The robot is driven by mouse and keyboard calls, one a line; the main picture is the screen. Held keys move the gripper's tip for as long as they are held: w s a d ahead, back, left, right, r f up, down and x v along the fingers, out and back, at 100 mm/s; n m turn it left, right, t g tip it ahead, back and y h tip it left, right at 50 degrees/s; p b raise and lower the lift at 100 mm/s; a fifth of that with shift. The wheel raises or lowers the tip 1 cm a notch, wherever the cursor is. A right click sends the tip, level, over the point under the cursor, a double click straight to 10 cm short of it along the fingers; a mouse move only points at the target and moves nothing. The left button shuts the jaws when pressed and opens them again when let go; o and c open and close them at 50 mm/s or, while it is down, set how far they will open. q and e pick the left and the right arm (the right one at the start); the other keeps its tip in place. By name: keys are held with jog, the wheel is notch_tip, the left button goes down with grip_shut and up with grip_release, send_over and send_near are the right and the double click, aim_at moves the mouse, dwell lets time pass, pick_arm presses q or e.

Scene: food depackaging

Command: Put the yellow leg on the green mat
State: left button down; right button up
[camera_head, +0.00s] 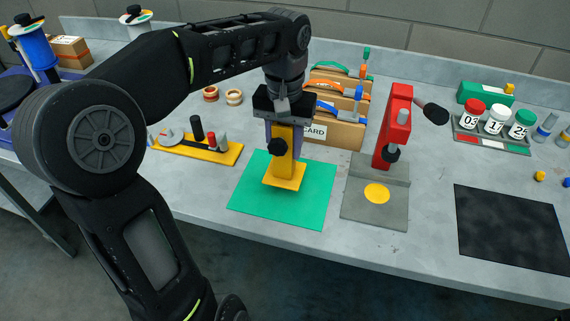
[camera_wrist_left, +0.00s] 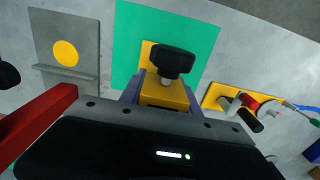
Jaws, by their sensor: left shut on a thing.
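The yellow leg (camera_head: 285,175), an upright yellow piece with a flat foot and a black knob, is held in my left gripper (camera_head: 284,135). The gripper is shut on its upper part. The foot is over the middle of the green mat (camera_head: 312,205); I cannot tell whether it touches. The left wrist view shows the leg (camera_wrist_left: 165,94) between the fingers, its black knob in front of the green mat (camera_wrist_left: 204,36). My right gripper is not in view.
A red stand (camera_head: 392,130) on a grey plate with a yellow disc is close right of the mat. A yellow base plate (camera_head: 215,152) with small parts lies left. Card boxes (camera_head: 340,130) are behind. A black mat (camera_head: 510,230) lies bare at right.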

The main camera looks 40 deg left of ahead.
aim_at(285, 158)
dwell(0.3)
pick_arm(q)
notch_tip(285, 158, down, 3)
jog(key=shift+f, duration=0.3)
jog(key=shift+f, duration=0.15)
jog(key=c, duration=0.9)
grip_release()
